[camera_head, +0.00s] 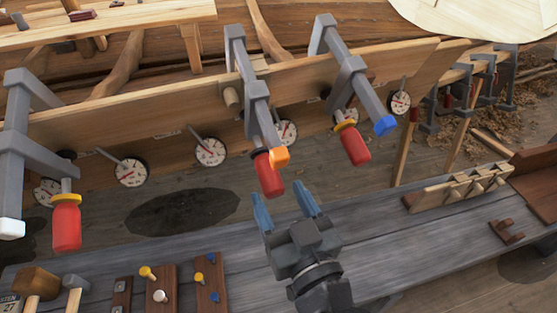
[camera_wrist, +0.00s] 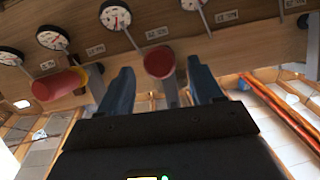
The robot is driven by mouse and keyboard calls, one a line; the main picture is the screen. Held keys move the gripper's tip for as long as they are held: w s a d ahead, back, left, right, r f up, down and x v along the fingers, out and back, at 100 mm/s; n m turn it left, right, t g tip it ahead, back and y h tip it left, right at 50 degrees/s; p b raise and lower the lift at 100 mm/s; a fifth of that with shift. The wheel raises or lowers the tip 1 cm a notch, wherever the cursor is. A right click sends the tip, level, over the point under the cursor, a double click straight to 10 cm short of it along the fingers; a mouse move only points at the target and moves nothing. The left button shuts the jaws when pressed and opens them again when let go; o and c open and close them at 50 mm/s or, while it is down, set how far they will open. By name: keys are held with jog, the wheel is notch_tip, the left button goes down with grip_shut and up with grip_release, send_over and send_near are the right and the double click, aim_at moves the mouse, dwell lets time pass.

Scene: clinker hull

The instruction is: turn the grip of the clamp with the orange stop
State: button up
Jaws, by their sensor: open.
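The clamp with the orange stop (camera_head: 279,158) hangs over the plank in the middle of the head view, its grey bar running up to the plank's top edge. Its red grip (camera_head: 269,177) points down below the bar. My gripper (camera_head: 284,200) is open, its blue fingers just below and to the right of that grip, apart from it in the head view. In the wrist view a red grip (camera_wrist: 159,60) shows end-on between and beyond the two open fingers (camera_wrist: 158,85). Nothing is between the fingertips that I can see as held.
A clamp with a blue stop (camera_head: 385,125) stands to the right, and one with a white stop (camera_head: 12,229) to the left. Round dials (camera_head: 210,151) line the plank (camera_head: 180,100). The grey bench (camera_head: 385,235) below carries mallets (camera_head: 38,281), pegged blocks and a wooden rack (camera_head: 460,189).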

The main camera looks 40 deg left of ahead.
aim_at(267, 173)
jog(key=p+x, duration=0.1)
jog(key=x, duration=0.5)
jog(key=shift+w+a, duration=0.15)
jog(key=shift+a, duration=0.2)
jog(key=shift+c, duration=0.2)
jog(key=c, duration=0.9)
